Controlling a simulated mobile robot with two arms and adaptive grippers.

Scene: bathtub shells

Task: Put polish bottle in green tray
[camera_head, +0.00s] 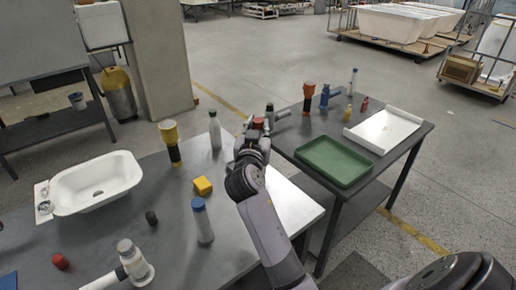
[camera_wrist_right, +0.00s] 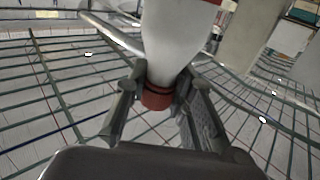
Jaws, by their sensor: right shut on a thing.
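The green tray (camera_head: 366,178) lies empty on the right-hand table in the head view, with the white tray beside it. My right gripper (camera_head: 257,136) is near the gap between the two tables, to the left of the green tray and apart from it. In the right wrist view, my right gripper (camera_wrist_right: 160,102) is shut on a white bottle (camera_wrist_right: 174,40) with a red-brown cap, apparently the polish bottle. The bottle's far end is cut off there. In the head view the gripper mostly hides it. My left gripper is not in view.
The white tray (camera_head: 402,122) takes up the right end of that table (camera_head: 382,193). Bottles and small items, including an orange-topped flashlight (camera_head: 308,92), stand along its back. The left table holds a white basin (camera_head: 70,186), a blue-capped bottle (camera_head: 202,225) and a yellow block (camera_head: 203,186).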

